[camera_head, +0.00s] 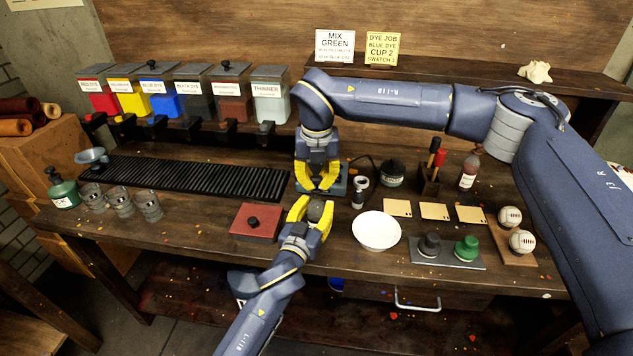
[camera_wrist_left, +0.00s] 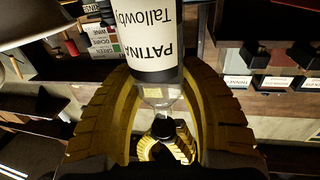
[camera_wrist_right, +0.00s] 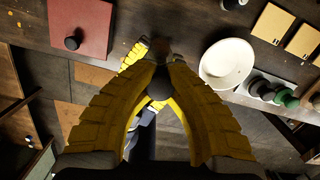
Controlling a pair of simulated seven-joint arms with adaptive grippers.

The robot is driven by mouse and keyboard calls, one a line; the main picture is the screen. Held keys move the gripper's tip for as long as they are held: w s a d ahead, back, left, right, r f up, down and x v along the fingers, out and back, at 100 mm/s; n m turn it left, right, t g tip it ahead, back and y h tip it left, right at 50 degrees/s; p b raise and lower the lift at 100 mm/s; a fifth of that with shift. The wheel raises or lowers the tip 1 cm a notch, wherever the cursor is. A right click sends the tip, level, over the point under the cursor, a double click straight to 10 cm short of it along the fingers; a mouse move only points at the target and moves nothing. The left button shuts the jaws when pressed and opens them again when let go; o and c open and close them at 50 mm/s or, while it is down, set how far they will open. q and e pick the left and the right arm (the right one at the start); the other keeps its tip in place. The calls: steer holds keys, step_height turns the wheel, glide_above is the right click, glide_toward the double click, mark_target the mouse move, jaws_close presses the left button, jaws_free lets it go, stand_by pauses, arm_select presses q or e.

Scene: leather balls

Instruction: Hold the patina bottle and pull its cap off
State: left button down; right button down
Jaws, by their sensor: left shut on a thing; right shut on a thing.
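The patina bottle (camera_wrist_left: 152,45) has a white and black label reading PATINA, upside down in the left wrist view, and a clear glass neck end. My left gripper (camera_head: 312,212) is shut around the bottle, above the bench's front part. The dark cap (camera_wrist_right: 160,85) sits between the fingers of my right gripper (camera_head: 318,178), which is shut on it. In the left wrist view the right gripper's yellow fingers (camera_wrist_left: 165,150) show just beyond the neck. I cannot tell whether cap and neck still touch. In the head view the fingers hide most of the bottle.
A red box (camera_head: 256,222) lies left of my left gripper and a white bowl (camera_head: 377,231) to its right. A black ribbed mat (camera_head: 190,178) spans the left bench. Swatch cards (camera_head: 434,211), stoppers (camera_head: 466,248) and leather balls (camera_head: 522,242) lie to the right.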

mark_target(316, 176)
steer(key=shift+r, duration=0.15)
steer(key=shift+r, duration=1.9)
arm_select(q)
steer(key=c, duration=0.6)
jaws_free()
steer(key=shift+c, duration=0.2)
